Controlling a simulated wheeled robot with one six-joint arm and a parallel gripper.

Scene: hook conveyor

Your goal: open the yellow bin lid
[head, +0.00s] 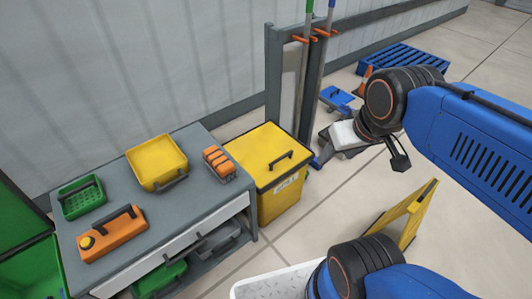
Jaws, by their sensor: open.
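The yellow bin (278,203) stands on the floor to the right of the grey workbench. Its yellow lid (262,148) is shut, lying flat on the dark rim. A dark bar handle (284,159) sits on the lid near its right side. My gripper (320,149) is open, to the right of the bin and near its right edge in the picture. It looks empty and apart from the handle. Part of it is hidden behind my own wrist.
The grey workbench (207,147) holds a yellow tray (157,160), a green basket (82,198), an orange case (114,234) and orange items (219,163). A grey post rack (273,80) with poles stands behind the bin. A yellow floor sign (408,214) and blue pallet (402,60) stand right.

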